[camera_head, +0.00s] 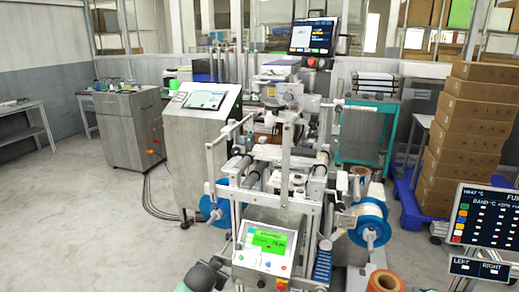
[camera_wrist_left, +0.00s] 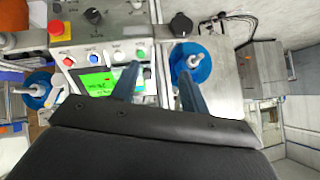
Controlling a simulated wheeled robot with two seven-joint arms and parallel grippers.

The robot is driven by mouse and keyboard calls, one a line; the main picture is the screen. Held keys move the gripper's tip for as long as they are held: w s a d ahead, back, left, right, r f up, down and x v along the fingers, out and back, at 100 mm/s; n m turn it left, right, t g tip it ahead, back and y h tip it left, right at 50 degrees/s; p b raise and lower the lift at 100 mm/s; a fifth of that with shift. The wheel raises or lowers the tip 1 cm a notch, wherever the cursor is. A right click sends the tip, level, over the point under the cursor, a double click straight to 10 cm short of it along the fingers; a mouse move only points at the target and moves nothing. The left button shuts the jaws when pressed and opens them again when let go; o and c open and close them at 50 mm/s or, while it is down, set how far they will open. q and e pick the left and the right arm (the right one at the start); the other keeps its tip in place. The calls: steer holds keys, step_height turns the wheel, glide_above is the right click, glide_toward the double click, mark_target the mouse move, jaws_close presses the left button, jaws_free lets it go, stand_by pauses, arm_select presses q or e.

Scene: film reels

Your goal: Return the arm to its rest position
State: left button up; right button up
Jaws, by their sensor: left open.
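My left gripper (camera_wrist_left: 157,84) shows in the left wrist view with its two fingers apart and nothing between them. Beyond the fingers are a control panel with a green screen (camera_wrist_left: 92,84) and a blue reel (camera_wrist_left: 188,62) on a spindle; I cannot tell how far off they are. In the head view, part of my left arm shows at the bottom edge, left of the panel; its fingers cannot be made out there. The blue-flanged reels stand at the left (camera_head: 222,212) and right (camera_head: 371,220) of the film machine (camera_head: 285,165). My right gripper is not in view.
A steel cabinet with a touchscreen (camera_head: 205,100) stands behind the machine. Stacked cartons (camera_head: 470,125) stand on a blue pallet at the right. A monitor (camera_head: 487,225) and an orange-brown roll (camera_head: 384,281) are near the front right. The floor (camera_head: 80,210) at the left is clear.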

arm_select(q)
steer(key=s+r+n+g+p, duration=0.1)
steer(key=s+r+g+p, duration=0.15)
steer(key=s, duration=1.25)
steer(key=s+r+n+g+p, duration=0.1)
steer(key=s+r+g+p, duration=0.2)
steer(key=s, duration=1.2)
steer(key=s+d+f+n+g+p, duration=0.1)
steer(key=s+f+g+p, duration=0.1)
steer(key=s, duration=1.3)
steer(key=shift+s+f+h+p, duration=0.4)
steer(key=shift+f+p, duration=0.2)
steer(key=shift+f, duration=0.2)
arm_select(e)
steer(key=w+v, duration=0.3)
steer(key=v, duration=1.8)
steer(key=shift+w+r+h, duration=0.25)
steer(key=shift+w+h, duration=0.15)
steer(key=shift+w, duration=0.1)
arm_select(q)
steer(key=shift+n, duration=0.3)
